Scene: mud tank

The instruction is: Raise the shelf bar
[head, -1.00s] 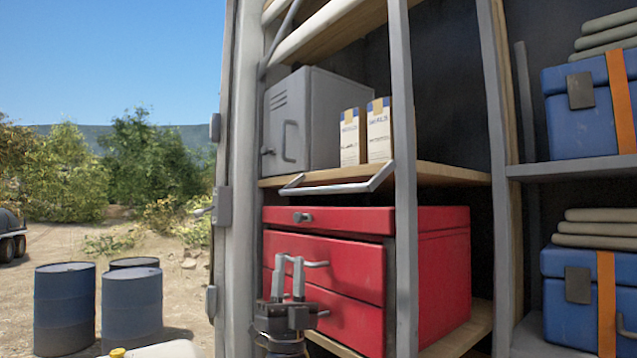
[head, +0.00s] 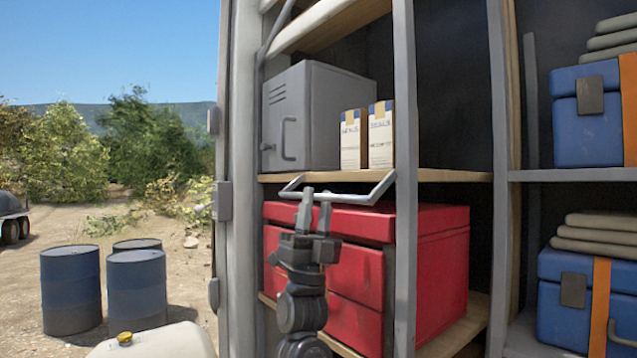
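The shelf bar (head: 350,200) is a thin grey U-shaped metal rod at the front edge of the middle wooden shelf (head: 440,176). It juts out from the edge, just above the red drawer chest. My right gripper (head: 315,194) points up from below, with its fingertips level with the left part of the bar. A gap shows between its two fingers, so it looks open. The fingertips overlap the bar in this view; I cannot tell whether they touch it. My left gripper is not in view.
A red drawer chest (head: 443,268) stands below the shelf. A grey metal box (head: 325,112) and two cartons (head: 380,135) stand on it. A grey upright post (head: 405,120) is close to the bar's right end. Blue barrels (head: 70,290) stand outside at left.

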